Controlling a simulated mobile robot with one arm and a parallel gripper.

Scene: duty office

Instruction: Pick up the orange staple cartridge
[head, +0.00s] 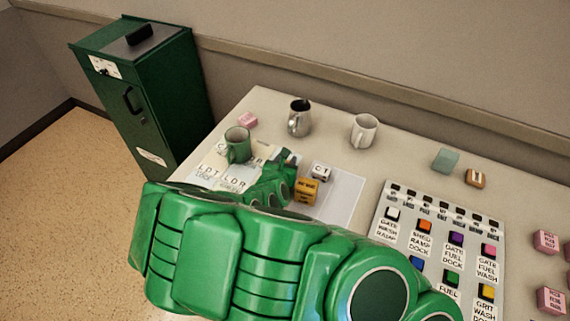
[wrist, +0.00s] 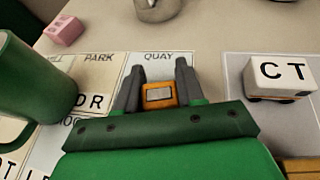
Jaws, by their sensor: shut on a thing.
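The orange staple cartridge (wrist: 160,95), a small orange block with a pale grey patch, sits between the two grey fingers of my gripper (wrist: 158,85) in the wrist view. The fingers are shut on its sides, over the printed sheet near the word QUAY. I cannot tell whether it touches the sheet. In the head view my gripper (head: 287,158) is over the right part of the sheet, and my green arm hides the cartridge there.
A green mug (head: 238,146) stands close left of my gripper. A white CT block (head: 321,171) and a yellow block (head: 306,191) are close right. A button panel (head: 398,225) lies right.

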